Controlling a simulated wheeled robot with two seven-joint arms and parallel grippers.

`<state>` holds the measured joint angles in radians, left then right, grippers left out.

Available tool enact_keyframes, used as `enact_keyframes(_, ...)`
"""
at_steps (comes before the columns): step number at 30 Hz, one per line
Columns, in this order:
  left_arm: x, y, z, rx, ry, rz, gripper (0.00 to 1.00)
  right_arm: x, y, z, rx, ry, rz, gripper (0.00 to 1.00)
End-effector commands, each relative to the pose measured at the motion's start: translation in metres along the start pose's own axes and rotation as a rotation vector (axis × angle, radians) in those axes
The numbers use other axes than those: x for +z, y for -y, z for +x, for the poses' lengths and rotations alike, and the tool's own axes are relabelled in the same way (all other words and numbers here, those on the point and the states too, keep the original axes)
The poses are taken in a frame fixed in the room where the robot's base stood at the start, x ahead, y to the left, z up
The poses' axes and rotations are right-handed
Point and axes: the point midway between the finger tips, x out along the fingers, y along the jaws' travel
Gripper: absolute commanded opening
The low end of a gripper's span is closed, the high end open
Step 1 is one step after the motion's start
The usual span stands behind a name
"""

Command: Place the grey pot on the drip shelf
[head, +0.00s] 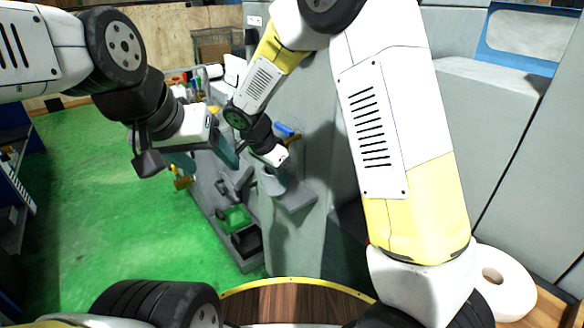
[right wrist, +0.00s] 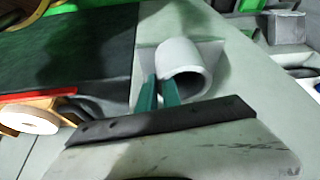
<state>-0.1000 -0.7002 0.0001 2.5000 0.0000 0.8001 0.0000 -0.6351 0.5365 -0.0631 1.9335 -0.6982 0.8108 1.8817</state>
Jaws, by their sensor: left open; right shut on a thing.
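The grey pot (head: 272,183) hangs at my right gripper (head: 277,168) in the head view. In the right wrist view the pot (right wrist: 183,60) is a short open cylinder, and the teal fingers of that gripper (right wrist: 158,92) are shut on its near rim. The drip shelf (head: 298,199) is a small grey ledge on the machine's side, just below and right of the pot. A pale plate, likely the shelf (right wrist: 212,52), shows behind the pot. I cannot tell whether pot and shelf touch. My left gripper (head: 205,158) is open and empty, left of the pot.
Below the shelf, a green bin (head: 235,218) and a black bin (head: 247,241) sit at the machine's foot. Grey machine panels rise behind and to the right. The green floor (head: 90,200) at the left is clear. A white ring (head: 505,282) lies at the lower right.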

Motion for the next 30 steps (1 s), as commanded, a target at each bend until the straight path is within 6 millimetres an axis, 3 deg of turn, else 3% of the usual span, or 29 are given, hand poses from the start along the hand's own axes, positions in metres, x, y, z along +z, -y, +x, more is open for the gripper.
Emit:
enact_keyframes(4,0.0,0.0,0.0,0.0,0.0,0.0,0.65,-0.033,0.006,0.018,0.002,0.0,0.005,0.0)
enact_keyframes(10,0.0,0.0,0.0,0.0,0.0,0.0,0.65,-0.053,0.012,0.028,-0.001,0.0,-0.001,0.0)
enact_keyframes(21,0.0,0.0,0.0,0.0,0.0,0.0,0.65,-0.041,0.012,0.061,0.0,0.0,-0.003,0.0)
enact_keyframes(30,0.0,0.0,0.0,0.0,0.0,0.0,0.65,-0.04,0.012,0.063,-0.001,0.0,-0.002,0.0)
